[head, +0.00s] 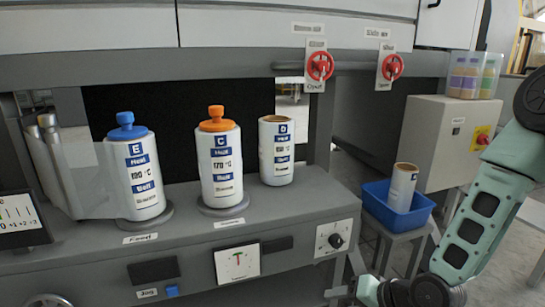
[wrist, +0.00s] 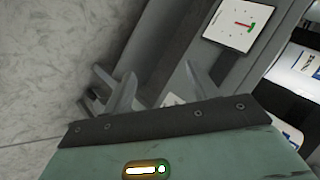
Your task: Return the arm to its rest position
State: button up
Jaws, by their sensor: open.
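My arm (head: 480,215) shows in teal at the right of the head view, bent downward in front of the blue bin. My gripper (wrist: 112,92) shows in the wrist view, with its two grey fingers apart and nothing between them. The gripper's fingertips do not show in the head view. In the wrist view the grey machine front with a white dial plate (wrist: 238,25) lies beyond the gripper, and the pale floor lies to the left.
A bottle with a blue cap (head: 134,170), one with an orange cap (head: 219,160) and an open canister (head: 276,152) stand on the grey ledge (head: 110,262). A white canister (head: 402,188) leans in a blue bin (head: 375,200) on a stool. Red valves (head: 320,66) hang above.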

jog(key=s+a+r+n+g+h, duration=0.1)
jog(key=s+r+n+g+h, duration=0.2)
jog(key=s+r+n, duration=0.5)
jog(key=s+a+r+n+g+h, duration=0.2)
jog(key=s+r+n+g+h, duration=0.15)
jog(key=s+r, duration=0.85)
notch_tip(320, 180, up, 28)
jog(key=s+p, duration=0.2)
jog(key=p, duration=2.8)
jog(key=shift+d, duration=0.25)
jog(key=shift+m+t, duration=0.25)
